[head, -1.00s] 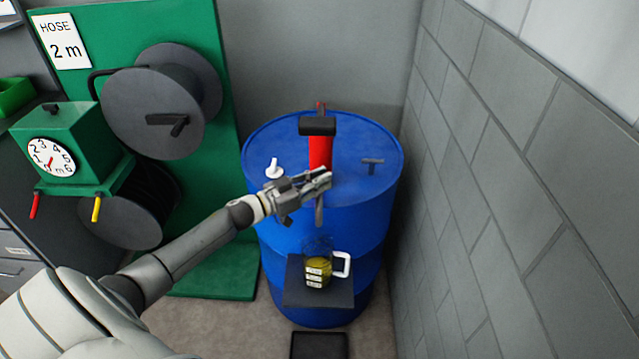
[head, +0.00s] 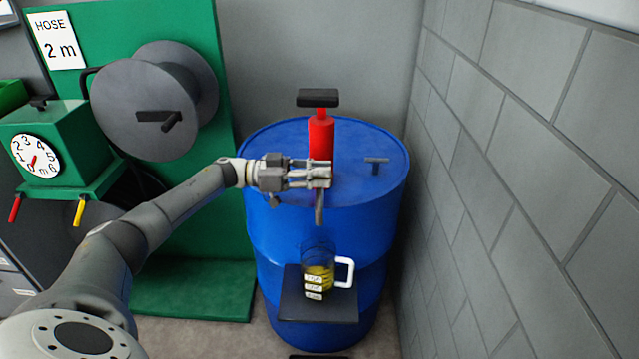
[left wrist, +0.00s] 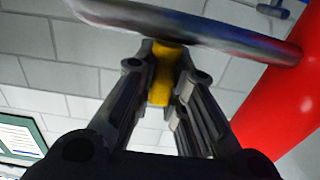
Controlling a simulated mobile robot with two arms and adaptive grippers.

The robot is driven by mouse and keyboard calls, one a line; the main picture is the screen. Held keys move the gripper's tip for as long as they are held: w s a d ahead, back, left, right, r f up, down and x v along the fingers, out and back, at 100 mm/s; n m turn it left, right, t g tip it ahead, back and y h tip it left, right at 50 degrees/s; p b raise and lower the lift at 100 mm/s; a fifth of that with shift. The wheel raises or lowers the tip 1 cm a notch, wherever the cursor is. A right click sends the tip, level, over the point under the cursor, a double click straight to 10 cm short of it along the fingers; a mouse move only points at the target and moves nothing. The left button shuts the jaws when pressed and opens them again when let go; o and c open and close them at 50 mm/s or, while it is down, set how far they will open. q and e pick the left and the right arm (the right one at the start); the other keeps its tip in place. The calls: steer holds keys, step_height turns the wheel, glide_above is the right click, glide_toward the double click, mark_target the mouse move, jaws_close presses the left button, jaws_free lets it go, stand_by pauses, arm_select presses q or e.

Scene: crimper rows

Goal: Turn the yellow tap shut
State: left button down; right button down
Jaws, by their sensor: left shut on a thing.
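The yellow tap (left wrist: 161,78) shows in the left wrist view as a yellow piece between my finger pads, just below the grey spout (left wrist: 190,28). My left gripper (head: 322,175) is shut on it; its fingers also show in the left wrist view (left wrist: 162,90). In the head view the fingers hide the tap. They sit in front of the red pump (head: 321,140) on the blue drum (head: 275,225), and the spout's end hangs below them. My right gripper is not in view.
A clear jug (head: 318,272) with yellow liquid and a white handle stands on a dark shelf (head: 300,308) below the spout. The grey wall (head: 520,150) is close on the right; a hose reel (head: 140,105) is on the left.

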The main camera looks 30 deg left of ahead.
arm_select(q)
steer(key=shift+d+f+g, duration=0.1)
steer(key=shift+f+g, duration=0.05)
steer(key=shift+g, duration=0.15)
steer(key=c, duration=1.5)
jaws_free()
steer(key=shift+s+a, duration=0.15)
steer(key=shift+a, duration=0.1)
steer(key=v, duration=1.1)
steer(key=shift+s+a, duration=0.15)
steer(key=shift+a, duration=0.05)
